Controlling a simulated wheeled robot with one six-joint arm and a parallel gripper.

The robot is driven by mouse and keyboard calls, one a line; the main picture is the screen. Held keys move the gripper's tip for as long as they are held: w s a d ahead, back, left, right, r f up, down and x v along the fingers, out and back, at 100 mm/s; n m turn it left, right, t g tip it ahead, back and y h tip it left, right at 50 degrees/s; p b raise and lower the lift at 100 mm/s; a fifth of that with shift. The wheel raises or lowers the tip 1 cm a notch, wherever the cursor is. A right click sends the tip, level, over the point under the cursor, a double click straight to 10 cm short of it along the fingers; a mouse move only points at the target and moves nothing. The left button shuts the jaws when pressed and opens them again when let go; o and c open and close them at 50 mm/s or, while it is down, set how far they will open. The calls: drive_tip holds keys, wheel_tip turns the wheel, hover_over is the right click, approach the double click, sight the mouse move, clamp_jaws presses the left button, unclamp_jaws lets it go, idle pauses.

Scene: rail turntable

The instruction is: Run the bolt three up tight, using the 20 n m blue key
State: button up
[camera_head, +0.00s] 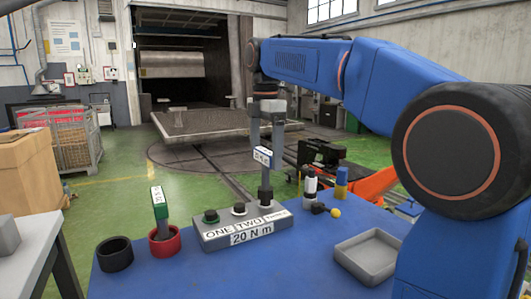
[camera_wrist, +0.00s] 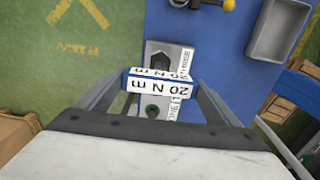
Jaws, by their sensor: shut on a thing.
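My gripper (camera_head: 267,146) is shut on the blue key (camera_head: 263,158), whose white label reads 20 N m. The label faces up between the fingers (camera_wrist: 162,84) in the wrist view. The key hangs upright, its dark shaft (camera_head: 266,184) reaching down to position three on the grey bolt block (camera_head: 214,239). The shaft's foot hides bolt three; I cannot tell if it is fully seated. The block's front label reads 20 N m.
A green key (camera_head: 159,202) stands in a red cup (camera_head: 165,240); a black cup (camera_head: 115,254) beside it looks empty. The blue tabletop's front is clear.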

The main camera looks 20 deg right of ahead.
drive_tip(key=shift+f, duration=0.8)
idle(0.4)
drive_tip(key=m, duration=0.5)
idle(0.4)
drive_tip(key=shift+m, duration=2.6)
